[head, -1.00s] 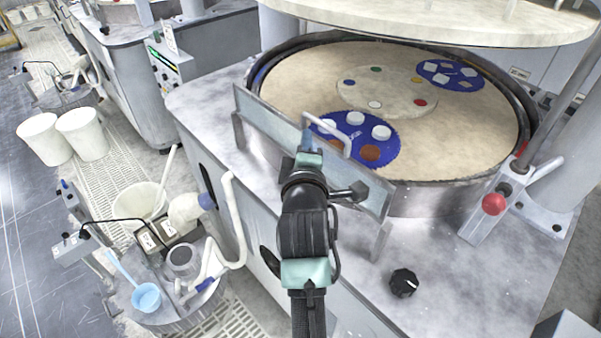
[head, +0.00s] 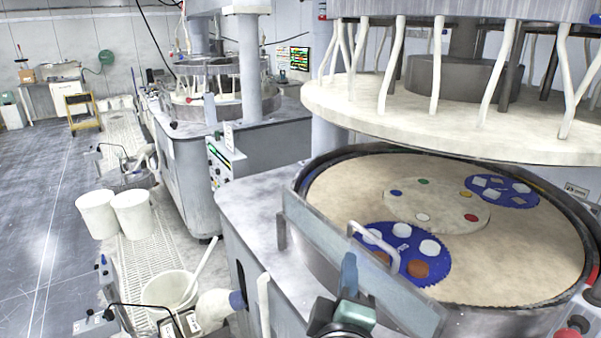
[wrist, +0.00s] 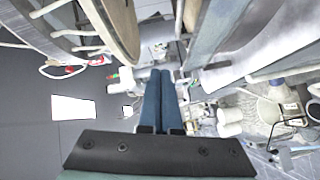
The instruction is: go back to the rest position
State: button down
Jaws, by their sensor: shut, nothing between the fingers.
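My gripper (head: 349,272) shows at the bottom of the head view, in front of the metal splash guard (head: 310,245) of the near machine. In the wrist view my gripper (wrist: 160,74) has its two blue fingers pressed together, with nothing between them. Most of my arm lies below the head view's lower edge. The gripper appears clear of the discs on the platen, but whether it is apart from the guard is hard to tell.
The round platen (head: 335,190) carries blue carriers (head: 440,262) with white and brown pieces. A large upper plate (head: 400,105) hangs above it. White buckets (head: 97,214) and a tub (head: 172,287) stand on the left. The dark floor (head: 45,190) there is open.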

jog(key=s+a+r+m+t+y, duration=0.1)
jog(key=a+r+m+t, duration=0.15)
jog(key=r, duration=0.65)
jog(key=s+a+r+m+t, duration=0.2)
jog(key=r+m+t, duration=0.1)
jog(key=r, duration=0.6)
jog(key=s+a+r+m+t+y, duration=0.1)
jog(key=s+a+r+m+t, duration=0.1)
jog(key=s+r, duration=0.3)
jog(key=s+a+r+m+t+y, duration=0.1)
jog(key=s+a+r+m+t, duration=0.1)
jog(key=r, duration=0.8)
jog(key=s+m+t, duration=0.1)
jog(key=s+m, duration=0.1)
jog(key=s, duration=0.1)
jog(key=shift+a+r+m+y, duration=0.2)
jog(key=shift+r+m+y, duration=0.15)
jog(key=shift+r+y, duration=0.05)
